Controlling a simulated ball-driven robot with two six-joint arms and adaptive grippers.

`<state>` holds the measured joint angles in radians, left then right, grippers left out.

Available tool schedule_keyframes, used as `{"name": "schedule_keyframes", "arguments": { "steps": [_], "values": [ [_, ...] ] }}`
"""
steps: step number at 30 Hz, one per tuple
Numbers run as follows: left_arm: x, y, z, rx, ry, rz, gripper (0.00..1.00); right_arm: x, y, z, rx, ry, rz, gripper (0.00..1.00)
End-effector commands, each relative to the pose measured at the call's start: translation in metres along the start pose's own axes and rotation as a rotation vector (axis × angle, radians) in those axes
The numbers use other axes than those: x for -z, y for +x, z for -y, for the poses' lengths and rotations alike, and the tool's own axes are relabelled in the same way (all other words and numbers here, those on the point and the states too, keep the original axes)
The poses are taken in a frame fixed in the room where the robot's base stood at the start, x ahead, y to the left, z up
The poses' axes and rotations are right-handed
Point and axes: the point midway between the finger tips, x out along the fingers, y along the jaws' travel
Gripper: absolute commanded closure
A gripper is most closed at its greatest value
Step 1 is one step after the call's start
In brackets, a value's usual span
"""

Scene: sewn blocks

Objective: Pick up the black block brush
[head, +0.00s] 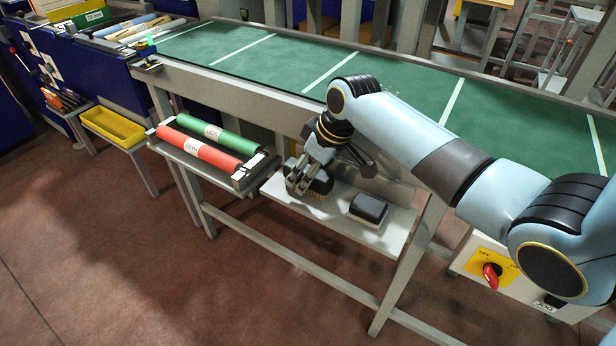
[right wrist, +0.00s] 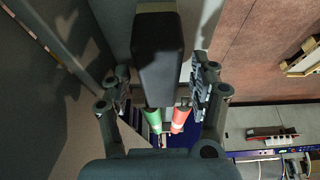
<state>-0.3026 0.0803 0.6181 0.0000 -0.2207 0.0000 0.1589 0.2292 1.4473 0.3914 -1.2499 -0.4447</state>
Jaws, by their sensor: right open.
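The black block brush (head: 320,184), a dark block with tan bristles, sits on the pale shelf (head: 284,196) under the conveyor. My right gripper (head: 302,184) is at this brush from above and partly covers it. In the right wrist view the black block (right wrist: 158,62) lies between the two spread fingers of my right gripper (right wrist: 163,78). The jaws are open, and I cannot tell whether a finger touches the block. A second dark block with a pale underside (head: 368,208) stands on the shelf to the right. My left gripper is not in view.
A green roll (head: 216,133) and a red roll (head: 199,150) lie on a rack left of the shelf. The green conveyor (head: 290,66) runs above and behind. A yellow bin (head: 113,125) is at far left. A box with a red switch (head: 491,273) stands right.

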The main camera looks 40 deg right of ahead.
Motion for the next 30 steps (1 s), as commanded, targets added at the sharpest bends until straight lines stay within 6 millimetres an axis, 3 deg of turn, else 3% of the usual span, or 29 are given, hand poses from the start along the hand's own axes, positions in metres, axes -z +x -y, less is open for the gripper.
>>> {"name": "schedule_keyframes", "arguments": {
  "steps": [11, 25, 30],
  "values": [
    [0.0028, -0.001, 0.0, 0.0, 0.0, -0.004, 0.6, -0.0004, 0.0016, 0.0001, 0.0, 0.0, 0.0, 0.38],
    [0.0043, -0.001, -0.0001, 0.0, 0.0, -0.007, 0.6, -0.0005, 0.0016, 0.0002, 0.0, 0.0, 0.0, 0.97],
    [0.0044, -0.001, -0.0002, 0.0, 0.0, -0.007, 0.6, -0.0002, 0.0014, 0.0001, 0.0, 0.0, -0.001, 1.0]
  ]
}}
